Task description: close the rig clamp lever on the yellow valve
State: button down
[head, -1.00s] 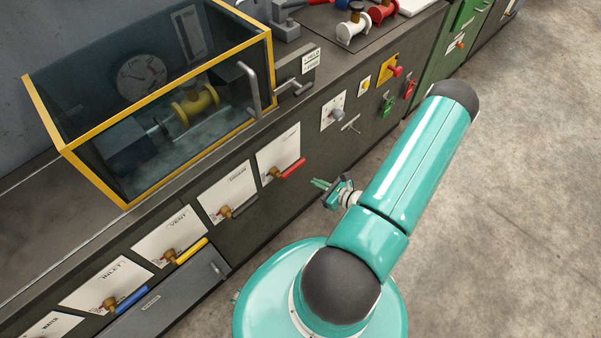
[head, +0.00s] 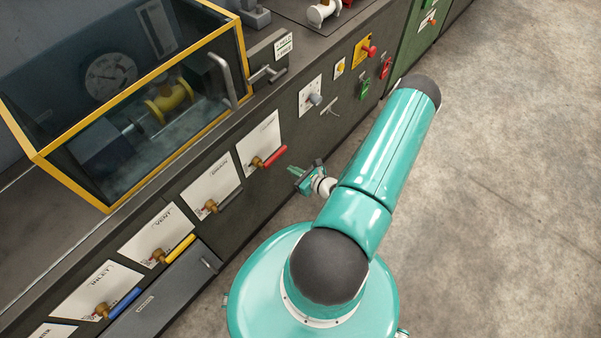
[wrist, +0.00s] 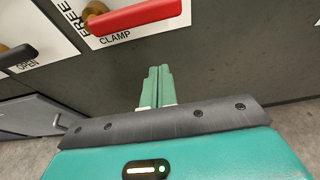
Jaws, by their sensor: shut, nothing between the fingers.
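A red lever (head: 270,158) on a brass pivot sits on a white panel on the bench front. In the wrist view the same red lever (wrist: 138,17) lies at the top, above the printed word CLAMP, with FREE at its left. A yellow flanged spool (head: 168,102) lies inside the glass case, behind glass. My gripper (head: 297,176) is shut and empty, just right of and below the red lever in the head view. In the wrist view its fingers (wrist: 159,72) are together, below the CLAMP plate and apart from the lever.
The yellow-framed glass case (head: 243,62) stands on the bench top. Other levers are grey (head: 230,201), yellow (head: 180,249) and blue (head: 125,303), to the lower left. A drawer (head: 165,295) is below. Concrete floor (head: 500,200) is clear at right.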

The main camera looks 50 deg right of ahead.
jog(key=shift+w+r, duration=0.4)
jog(key=shift+w, duration=0.35)
jog(key=shift+w+r, duration=0.45)
jog(key=shift+w, duration=0.25)
jog(key=shift+w+r, duration=0.4)
jog(key=shift+w, duration=0.35)
